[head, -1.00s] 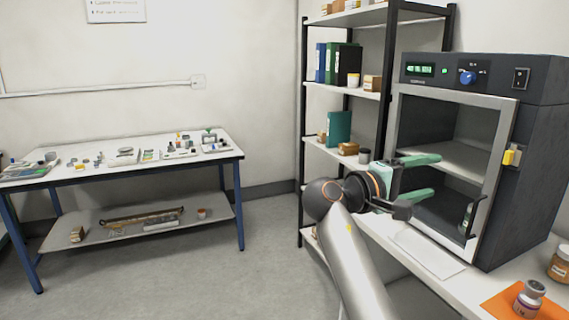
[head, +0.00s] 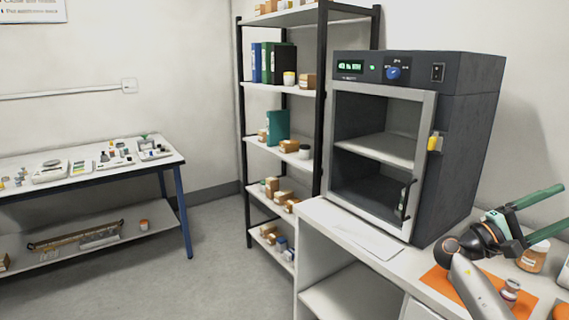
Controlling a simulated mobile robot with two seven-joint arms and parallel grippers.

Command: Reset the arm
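My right gripper (head: 558,209) is at the right edge of the view, above the right end of the white bench (head: 335,222). Its two green fingers are spread apart and point up to the right, with nothing seen between them. The forearm rises from the bottom right and hides part of the orange mat (head: 438,281). A small grey-capped jar (head: 511,287) stands on the mat beside my arm. An amber jar (head: 532,259) with a white lid stands behind, just below the lower finger. My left gripper is not in view.
A dark oven (head: 455,150) stands on the bench, left of my gripper; its inner shelf shows and looks empty. A paper sheet (head: 372,243) lies before it. A tall shelf rack (head: 325,120) and a side table (head: 110,170) stand further left. The floor between is clear.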

